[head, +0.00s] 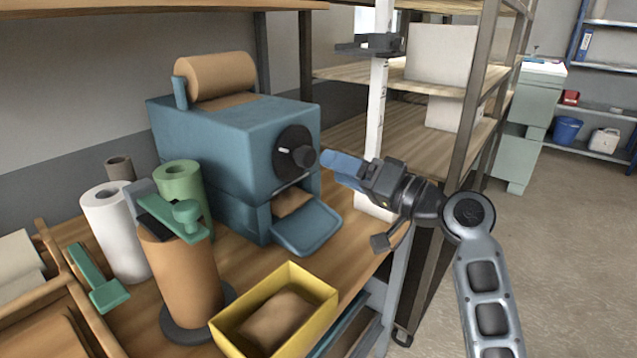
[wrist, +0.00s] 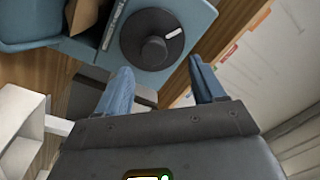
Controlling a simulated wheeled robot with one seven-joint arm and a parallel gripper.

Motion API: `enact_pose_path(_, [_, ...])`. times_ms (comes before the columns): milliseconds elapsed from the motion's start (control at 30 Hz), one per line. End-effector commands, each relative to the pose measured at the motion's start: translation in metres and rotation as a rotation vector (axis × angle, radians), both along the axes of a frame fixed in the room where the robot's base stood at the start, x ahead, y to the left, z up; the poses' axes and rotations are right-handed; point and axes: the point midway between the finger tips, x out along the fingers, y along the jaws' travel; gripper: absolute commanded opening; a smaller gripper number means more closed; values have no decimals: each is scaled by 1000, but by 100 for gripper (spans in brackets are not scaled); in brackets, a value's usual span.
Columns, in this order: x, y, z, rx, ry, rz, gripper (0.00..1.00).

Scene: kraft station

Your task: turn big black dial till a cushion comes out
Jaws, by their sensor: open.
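The big black dial (head: 293,153) is on the right end of a blue machine (head: 222,135), with a round knob at its centre and a white mark on its face. In the wrist view the dial (wrist: 152,39) lies just beyond my fingertips, and its white mark points to the right. My gripper (head: 335,166) is open and empty, close to the knob but apart from it. In the wrist view my two blue fingers (wrist: 160,75) are spread to either side below the dial. Brown paper shows in the machine's outlet above a blue tray (head: 306,229).
A yellow box (head: 275,310) with a brown paper piece in it stands in front of the machine. Paper rolls (head: 118,230) and a green-handled dispenser (head: 183,260) stand to its left. A shelf rack (head: 440,110) stands behind my arm; open floor lies to the right.

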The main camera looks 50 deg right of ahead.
Motion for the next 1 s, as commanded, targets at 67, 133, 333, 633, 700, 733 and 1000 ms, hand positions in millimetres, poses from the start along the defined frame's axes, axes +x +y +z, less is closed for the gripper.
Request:
enact_pose_path(67, [-1, -4, -8, -238, -3, -23, 69])
enact_pose_path(133, [-2, -5, -7, -431, 4, -35, 69])
enact_pose_path(333, [-6, -6, -6, -772, 25, -51, 69])
enact_pose_path(633, [19, -5, -1, -832, 30, -48, 69])
enact_pose_path(700, [31, -4, -1, -832, 30, -48, 69])
enact_pose_path(733, [36, -4, -1, -832, 30, -49, 69])
enact_pose_path(1000, [67, -3, -2, -829, 29, -51, 69])
